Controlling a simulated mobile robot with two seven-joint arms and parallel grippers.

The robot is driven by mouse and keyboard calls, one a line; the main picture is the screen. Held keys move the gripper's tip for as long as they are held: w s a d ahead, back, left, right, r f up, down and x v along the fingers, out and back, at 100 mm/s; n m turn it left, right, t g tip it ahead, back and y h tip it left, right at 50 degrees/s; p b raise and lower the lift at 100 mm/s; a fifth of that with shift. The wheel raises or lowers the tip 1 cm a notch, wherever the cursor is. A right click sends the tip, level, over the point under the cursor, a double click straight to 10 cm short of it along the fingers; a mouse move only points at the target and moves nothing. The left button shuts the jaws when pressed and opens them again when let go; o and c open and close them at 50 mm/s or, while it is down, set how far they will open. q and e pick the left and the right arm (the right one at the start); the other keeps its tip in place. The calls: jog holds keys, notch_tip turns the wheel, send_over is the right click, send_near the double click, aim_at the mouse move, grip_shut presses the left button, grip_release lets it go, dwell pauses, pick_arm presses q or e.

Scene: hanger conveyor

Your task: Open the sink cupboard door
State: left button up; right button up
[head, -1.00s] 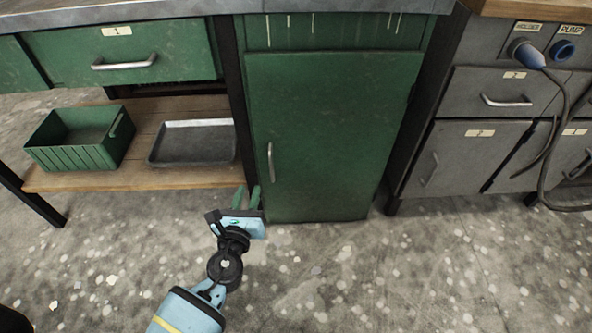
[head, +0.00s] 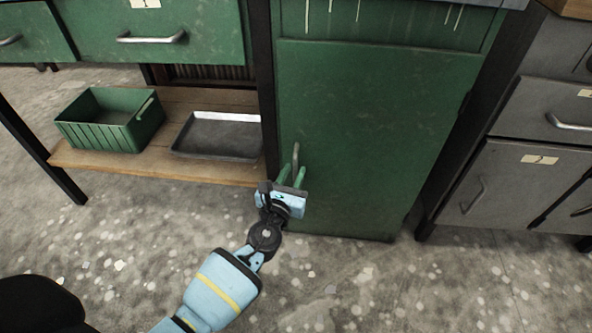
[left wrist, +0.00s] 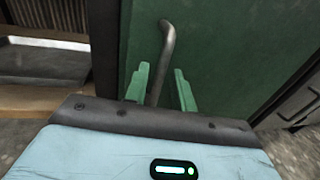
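The green sink cupboard door (head: 365,130) is shut and fills the middle of the head view. Its metal bar handle (head: 295,158) stands upright near the door's left edge. My left gripper (head: 292,176) is at the lower part of the handle, with its green fingers apart. In the left wrist view the handle (left wrist: 165,55) runs down between the two open fingers (left wrist: 160,85), and there is a gap to the right finger. I cannot tell whether the left finger touches the handle. My right gripper is not in view.
A wooden shelf (head: 150,168) at left holds a green crate (head: 108,128) and a dark metal tray (head: 215,140). A black post (head: 264,90) stands just left of the door. Grey cabinets (head: 505,190) stand at right. The speckled floor in front is clear.

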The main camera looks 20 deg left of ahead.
pick_arm(q)
jog(key=shift+w+a, duration=0.1)
jog(key=shift+w, duration=0.95)
grip_shut()
